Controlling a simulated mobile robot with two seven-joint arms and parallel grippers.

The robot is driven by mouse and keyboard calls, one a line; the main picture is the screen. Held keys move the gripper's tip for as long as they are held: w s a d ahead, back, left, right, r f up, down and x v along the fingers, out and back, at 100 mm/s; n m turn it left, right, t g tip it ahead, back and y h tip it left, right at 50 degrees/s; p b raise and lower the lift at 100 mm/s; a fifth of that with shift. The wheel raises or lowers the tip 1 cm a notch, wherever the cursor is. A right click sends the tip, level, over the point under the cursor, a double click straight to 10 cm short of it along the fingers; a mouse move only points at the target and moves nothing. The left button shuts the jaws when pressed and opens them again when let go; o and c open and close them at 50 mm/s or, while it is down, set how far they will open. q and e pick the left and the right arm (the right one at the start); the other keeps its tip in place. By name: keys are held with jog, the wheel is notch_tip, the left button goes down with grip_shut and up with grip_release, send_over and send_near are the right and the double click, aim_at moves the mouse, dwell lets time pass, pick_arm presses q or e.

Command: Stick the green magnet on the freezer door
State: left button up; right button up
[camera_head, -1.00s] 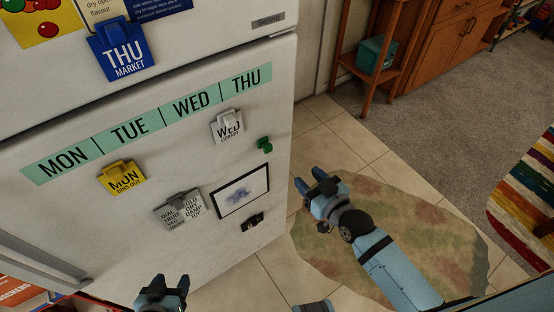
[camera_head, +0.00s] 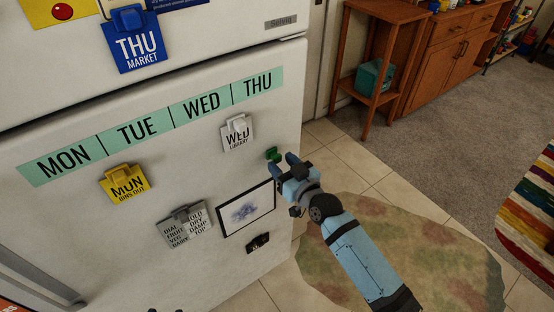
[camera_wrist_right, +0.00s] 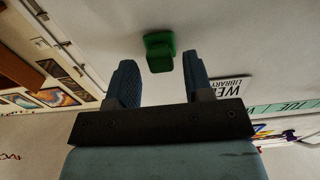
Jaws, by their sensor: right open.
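The green magnet (camera_head: 273,154) is stuck on the white lower door (camera_head: 75,225), near its right edge, below the THU end of the weekday strip. The upper door (camera_head: 235,22) shows only its lower part; no label tells which door is the freezer. My right gripper (camera_head: 284,164) is open and empty, its fingertips just right of and below the magnet. In the right wrist view the magnet (camera_wrist_right: 159,50) lies ahead between the two fingers (camera_wrist_right: 159,72), with clear space on both sides. Only dark tips, probably my left gripper's (camera_head: 165,310), show at the bottom edge.
The lower door also holds a WED card (camera_head: 238,136), a yellow MON card (camera_head: 125,187), a grey clip with notes (camera_head: 183,228), a framed picture (camera_head: 246,208) and a black magnet (camera_head: 258,243). A blue THU clip (camera_head: 135,48) is on the upper door. Floor lies right.

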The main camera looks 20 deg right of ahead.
aim_at(279, 160)
jog(key=shift+w+a, duration=0.25)
jog(key=shift+w, duration=0.4)
jog(key=c, duration=0.7)
jog(key=shift+o, duration=0.2)
jog(key=shift+p+v, duration=0.8)
jog(key=shift+v, duration=0.85)
jog(key=shift+p+v, duration=0.3)
jog(key=shift+v, duration=0.5)
jog(key=shift+s, duration=0.1)
